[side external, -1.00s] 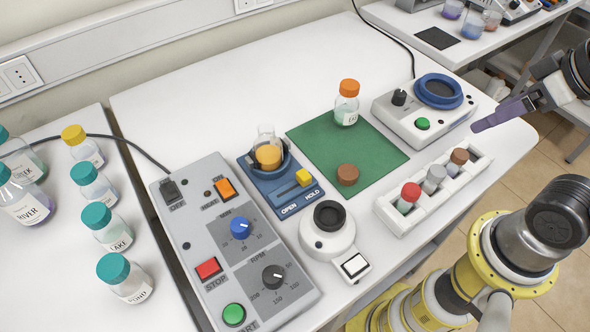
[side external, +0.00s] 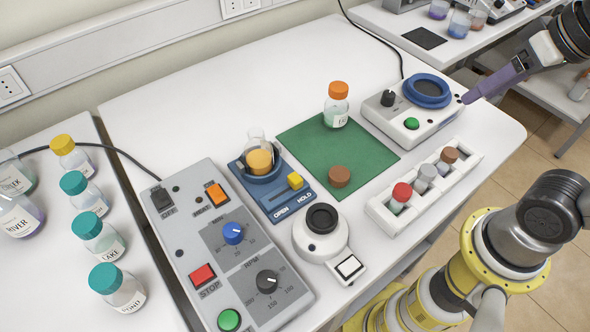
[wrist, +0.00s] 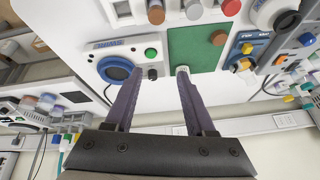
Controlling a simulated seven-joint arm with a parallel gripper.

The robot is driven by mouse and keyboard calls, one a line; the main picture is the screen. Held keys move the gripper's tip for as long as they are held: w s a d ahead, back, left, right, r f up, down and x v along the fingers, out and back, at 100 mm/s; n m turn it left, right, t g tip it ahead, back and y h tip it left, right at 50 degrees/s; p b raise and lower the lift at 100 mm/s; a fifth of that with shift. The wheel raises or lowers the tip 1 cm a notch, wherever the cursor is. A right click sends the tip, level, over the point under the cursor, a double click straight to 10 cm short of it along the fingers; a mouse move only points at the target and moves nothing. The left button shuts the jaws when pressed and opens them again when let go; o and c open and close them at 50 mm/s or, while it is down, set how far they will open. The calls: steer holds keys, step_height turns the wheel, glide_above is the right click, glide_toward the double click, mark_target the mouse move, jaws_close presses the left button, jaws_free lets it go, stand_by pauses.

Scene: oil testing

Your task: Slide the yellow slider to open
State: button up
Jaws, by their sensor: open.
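The yellow slider (side external: 295,181) sits at the HOLD end of its slot on the blue holder (side external: 262,188); the OPEN label is to its left. A glass beaker with an amber filling (side external: 259,162) stands in the holder's ring. The slider also shows small in the wrist view (wrist: 246,48). My gripper (side external: 467,98) is at the right, beside the blue-ringed device and far from the slider. In the wrist view its two purple fingers (wrist: 166,72) are apart with nothing between them.
A grey control panel (side external: 177,222) lies left of the holder, a round white device (side external: 312,243) in front. A green mat (side external: 355,155) with an orange-capped bottle (side external: 337,105) and brown cap (side external: 339,176), a vial rack (side external: 405,222) and the blue-ringed device (side external: 411,130) lie toward my gripper.

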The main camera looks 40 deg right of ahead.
steer(key=w+a+r+g, duration=0.1)
steer(key=w+a+r, duration=0.3)
steer(key=w, duration=0.2)
steer(key=n+g, duration=0.2)
steer(key=g, duration=0.2)
glide_above(295, 177)
step_height(295, 177, down, 7)
step_height(295, 177, down, 14)
steer(key=shift+r, duration=0.2)
jaws_close()
stand_by(0.4)
